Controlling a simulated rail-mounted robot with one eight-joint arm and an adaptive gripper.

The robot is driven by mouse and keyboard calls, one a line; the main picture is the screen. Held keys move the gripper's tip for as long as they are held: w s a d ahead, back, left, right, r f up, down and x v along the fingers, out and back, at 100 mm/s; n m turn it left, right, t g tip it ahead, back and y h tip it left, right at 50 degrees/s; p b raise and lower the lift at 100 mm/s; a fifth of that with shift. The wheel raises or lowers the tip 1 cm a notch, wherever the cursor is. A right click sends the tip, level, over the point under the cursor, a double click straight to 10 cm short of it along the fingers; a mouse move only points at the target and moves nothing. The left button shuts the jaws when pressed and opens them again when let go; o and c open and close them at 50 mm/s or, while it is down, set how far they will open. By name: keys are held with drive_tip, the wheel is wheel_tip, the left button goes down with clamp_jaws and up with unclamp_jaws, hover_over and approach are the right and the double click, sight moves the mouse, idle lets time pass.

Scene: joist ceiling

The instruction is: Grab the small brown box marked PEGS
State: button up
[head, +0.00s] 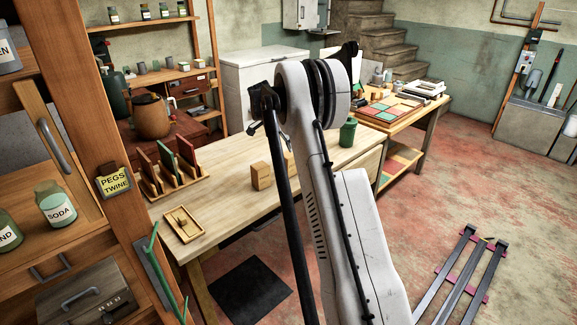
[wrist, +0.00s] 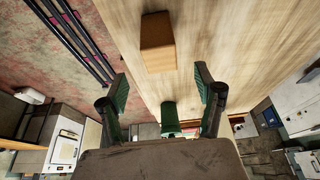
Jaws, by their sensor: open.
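A small brown box (wrist: 157,42) stands on the pale wooden bench top in the wrist view, beyond my fingertips. No marking on it can be read. My gripper (wrist: 161,82) is open, its two green-padded fingers apart with nothing between them, and the box is clear of both. In the head view a plain brown box (head: 261,176) stands on the bench, with a taller tan shape touching or just behind it, partly hidden by my arm. A yellow note reading PEGS TWINE (head: 114,181) is on the shelf post.
A green cup (head: 347,132) stands on the bench; it also shows in the wrist view (wrist: 170,118). A rack of upright boards (head: 172,170) and a shallow wooden tray (head: 183,225) are at the bench's left. The bench front (head: 235,210) is clear.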

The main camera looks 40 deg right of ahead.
sight(290, 163)
drive_tip(key=x, duration=1.2)
drive_tip(key=shift+r, duration=0.1)
drive_tip(key=shift+c, duration=0.5)
